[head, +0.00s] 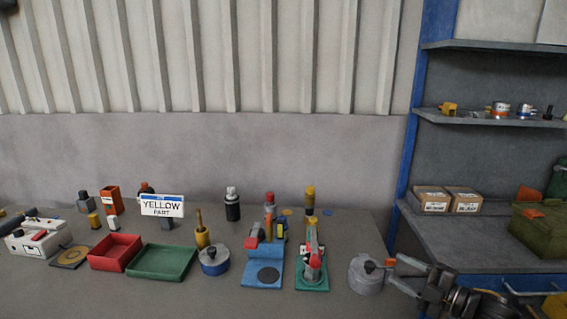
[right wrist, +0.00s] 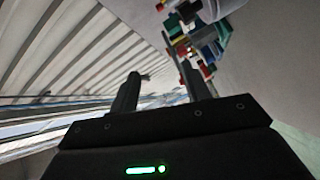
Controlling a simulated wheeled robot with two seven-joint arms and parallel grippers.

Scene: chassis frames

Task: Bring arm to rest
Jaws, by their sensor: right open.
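My right gripper (head: 393,273) comes in at the lower right of the head view, beside the right end of the table. Its two fingers are apart with nothing between them. In the right wrist view the open fingers (right wrist: 160,78) point toward the ribbed wall, with the table's items blurred and small beyond. My left gripper is not in view.
A blue-framed shelf (head: 470,116) at the right carries two cardboard boxes (head: 433,189) and a green crate (head: 540,238). The table's front left is clear.

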